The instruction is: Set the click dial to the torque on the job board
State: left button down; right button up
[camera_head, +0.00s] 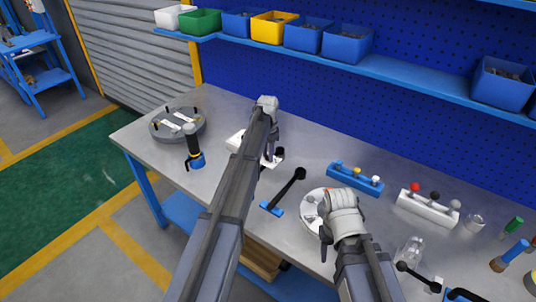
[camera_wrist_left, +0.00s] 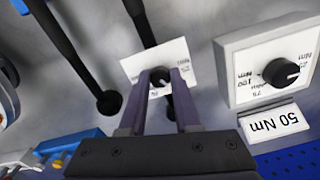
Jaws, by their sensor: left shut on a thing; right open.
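In the left wrist view, my left gripper (camera_wrist_left: 161,88) is shut on a small black knob (camera_wrist_left: 160,76). A white plate with small scale marks (camera_wrist_left: 128,66) lies around this knob. To its right stands a white dial box (camera_wrist_left: 232,75) with a second black knob (camera_wrist_left: 283,72) and a scale with 100 and 75. A white card (camera_wrist_left: 275,123) beside the box reads 50 Nm. In the head view my left gripper (camera_head: 270,132) is at the white pieces behind my arm, which hides much of them.
A black-handled tool on a blue base (camera_head: 272,209) lies between the arms. A blue rack (camera_head: 355,180) and a white rack (camera_head: 428,208) with coloured knobs stand at right. A round flanged part (camera_head: 160,124) and a black-and-blue tool (camera_head: 194,150) stand at left.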

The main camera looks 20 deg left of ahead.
pick_arm(q)
jog(key=c, duration=0.6)
grip_release()
jog(key=shift+r, duration=0.1)
pick_arm(e)
jog(key=shift+r, duration=0.1)
pick_arm(q)
notch_tip(320, 180, up, 8)
jog(key=p, duration=0.8)
pick_arm(e)
notch_tip(320, 180, up, 8)
pick_arm(q)
jog(key=shift+f, duration=0.25)
pick_arm(e)
jog(key=shift+f, duration=0.2)
pick_arm(q)
jog(key=s+d+n, duration=0.1)
jog(key=s+d, duration=0.4)
jog(key=s, duration=0.7)
jog(key=s+d+n, duration=0.1)
jog(key=s+d, duration=0.5)
jog(key=s, duration=0.6)
jog(key=s+d+n+y, duration=0.1)
jog(key=s+d, duration=0.4)
jog(key=s, duration=0.7)
jog(key=shift+d, duration=0.3)
